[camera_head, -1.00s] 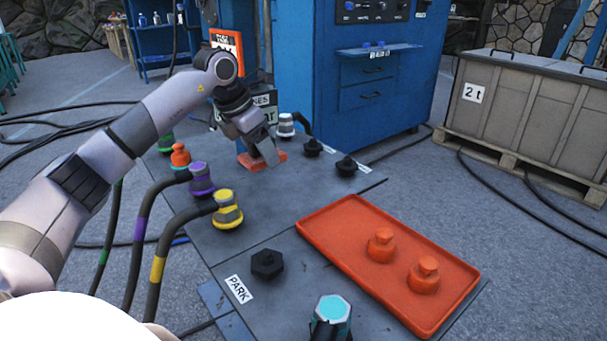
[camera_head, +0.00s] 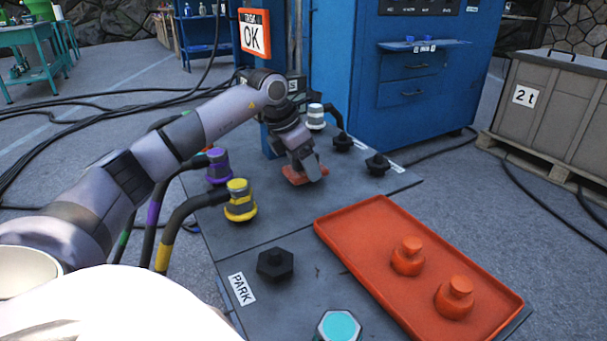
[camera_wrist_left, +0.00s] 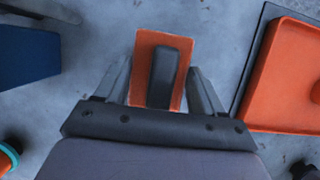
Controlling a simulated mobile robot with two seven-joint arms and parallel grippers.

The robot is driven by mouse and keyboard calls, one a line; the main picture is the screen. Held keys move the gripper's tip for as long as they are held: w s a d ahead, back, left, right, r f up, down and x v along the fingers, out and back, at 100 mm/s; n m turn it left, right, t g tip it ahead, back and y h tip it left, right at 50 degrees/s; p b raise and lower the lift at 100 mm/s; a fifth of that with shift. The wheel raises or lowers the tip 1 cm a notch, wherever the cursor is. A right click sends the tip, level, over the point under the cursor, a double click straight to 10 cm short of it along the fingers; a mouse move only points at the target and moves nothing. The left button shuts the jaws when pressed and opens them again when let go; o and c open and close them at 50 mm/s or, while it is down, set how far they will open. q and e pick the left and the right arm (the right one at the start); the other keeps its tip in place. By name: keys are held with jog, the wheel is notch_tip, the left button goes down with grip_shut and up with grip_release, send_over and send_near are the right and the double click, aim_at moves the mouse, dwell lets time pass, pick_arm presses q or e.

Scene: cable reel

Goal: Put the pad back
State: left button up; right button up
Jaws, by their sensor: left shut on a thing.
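My left gripper (camera_head: 305,170) is shut on the orange pad (camera_head: 293,177). The pad is low over the dark bench top, and I cannot tell whether it touches it. In the left wrist view the pad (camera_wrist_left: 143,72) is a rectangular orange plate with a black grip (camera_wrist_left: 164,76) between my two fingers. An orange tray (camera_head: 345,246) lies on the bench to the right, with two orange knobbed pieces (camera_head: 407,257) (camera_head: 455,298) on it. My right gripper is not in view.
Yellow (camera_head: 240,203), purple (camera_head: 218,165) and white (camera_head: 316,117) cable plugs stand near the arm. Black caps (camera_head: 376,163) (camera_head: 275,264) sit on the bench. A teal-topped piece (camera_head: 338,327) is at the front. A blue cabinet (camera_head: 345,65) stands behind. Cables lie on the floor.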

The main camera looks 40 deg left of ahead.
pick_arm(q)
jog(key=shift+f, duration=0.9)
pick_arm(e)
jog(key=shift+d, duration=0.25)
pick_arm(q)
jog(key=o, duration=1)
jog(key=shift+f, duration=0.15)
jog(key=p+v, duration=0.3)
jog(key=v, duration=0.9)
jog(key=shift+r+p, duration=0.2)
jog(key=shift+p, duration=0.15)
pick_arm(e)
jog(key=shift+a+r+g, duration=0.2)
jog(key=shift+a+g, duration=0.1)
